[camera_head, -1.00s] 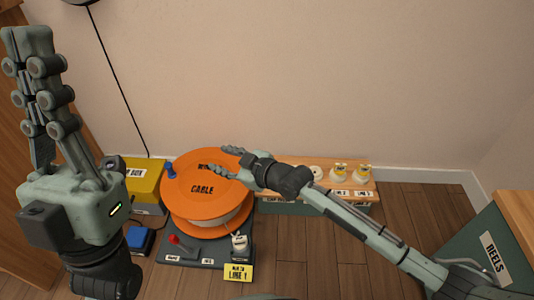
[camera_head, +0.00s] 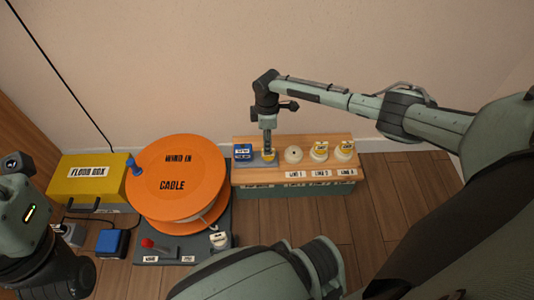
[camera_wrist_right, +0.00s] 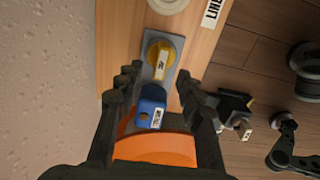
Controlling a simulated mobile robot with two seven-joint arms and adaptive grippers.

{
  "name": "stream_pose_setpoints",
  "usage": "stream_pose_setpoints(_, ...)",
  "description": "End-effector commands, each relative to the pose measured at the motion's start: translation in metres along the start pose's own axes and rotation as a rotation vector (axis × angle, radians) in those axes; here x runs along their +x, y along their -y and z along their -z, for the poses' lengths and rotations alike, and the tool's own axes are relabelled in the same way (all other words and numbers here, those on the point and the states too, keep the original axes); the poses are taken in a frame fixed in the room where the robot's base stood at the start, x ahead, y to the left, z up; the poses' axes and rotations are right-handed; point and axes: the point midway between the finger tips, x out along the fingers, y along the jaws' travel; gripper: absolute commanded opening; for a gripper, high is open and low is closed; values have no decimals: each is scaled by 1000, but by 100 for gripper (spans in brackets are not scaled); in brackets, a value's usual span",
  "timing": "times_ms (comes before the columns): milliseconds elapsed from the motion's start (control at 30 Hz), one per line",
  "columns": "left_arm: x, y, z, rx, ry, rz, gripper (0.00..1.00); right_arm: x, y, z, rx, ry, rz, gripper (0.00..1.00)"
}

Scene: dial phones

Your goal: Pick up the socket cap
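A yellow round cap (camera_head: 268,157) with a small label sits on a grey plate on the wooden shelf; I take it for the socket cap. It also shows in the right wrist view (camera_wrist_right: 159,58), ahead of the fingertips. My right gripper (camera_head: 268,144) points down just above it. In the wrist view my right gripper (camera_wrist_right: 158,82) has its fingers spread, with nothing held between them. A blue labelled block (camera_wrist_right: 151,106) stands beside the cap and also shows in the head view (camera_head: 243,152). My left gripper (camera_head: 18,205) shows only its body at the left edge; its fingers are out of view.
A white round piece (camera_head: 293,155) and two yellow-labelled white pieces (camera_head: 319,151) stand right along the shelf (camera_head: 290,177). An orange cable reel (camera_head: 176,180) stands left of it, beside a yellow floor box (camera_head: 88,181). The wall rises close behind. Wooden floor lies clear in front at right.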

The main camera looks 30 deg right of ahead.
Motion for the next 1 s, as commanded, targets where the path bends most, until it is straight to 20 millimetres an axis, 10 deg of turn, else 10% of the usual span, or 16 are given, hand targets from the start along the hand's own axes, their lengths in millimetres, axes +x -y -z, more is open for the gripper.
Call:
stream_pose_setpoints(300, -4, -1, 4, 9, -84, -39, 0, 46, 2, -5, 2, 0, 0, 38)
stream_pose_setpoints(567, -1, -1, 4, 10, -83, -43, 0, 48, 2, -5, 1, -1, -1, 38)
stream_pose_setpoints(867, -1, -1, 4, 10, -83, -43, 0, 48, 2, -5, 1, -1, -1, 1)
stream_pose_setpoints(1000, -1, -1, 4, 9, -83, -43, 0, 48, 2, -5, 1, -1, -1, 0)
